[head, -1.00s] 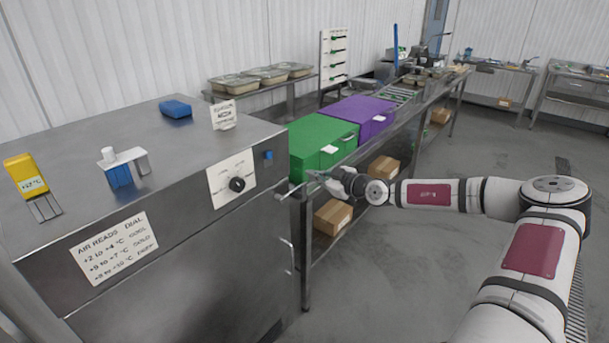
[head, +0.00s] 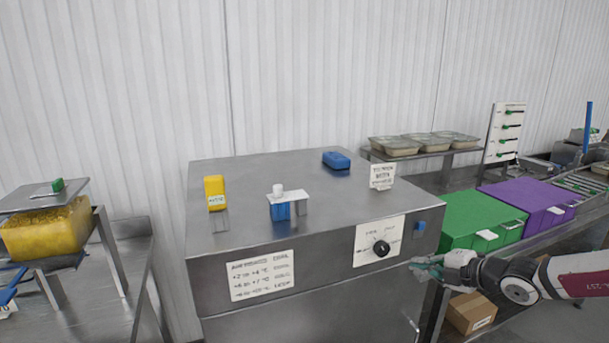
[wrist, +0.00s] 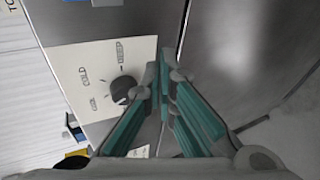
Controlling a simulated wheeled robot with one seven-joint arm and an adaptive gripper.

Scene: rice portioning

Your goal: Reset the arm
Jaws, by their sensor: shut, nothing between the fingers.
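My gripper (head: 428,267) is at the front right edge of the steel cabinet, just right of and below the dial (head: 381,249) on its white plate. In the wrist view my gripper (wrist: 165,65) shows green finger pads with the tips together and nothing between them. The black dial knob (wrist: 123,90) shows left of the fingers, on the plate with printed settings. I cannot tell whether a fingertip touches the cabinet. My arm reaches in from the right edge of the head view.
The steel cabinet (head: 270,185) carries a yellow thermometer (head: 215,192), a blue-and-white holder (head: 282,205), a blue block (head: 336,160) and signs. Green (head: 480,222) and purple (head: 530,207) boxes stand on the bench at right. A cardboard box (head: 471,312) sits below. A yellow tub (head: 45,232) is at left.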

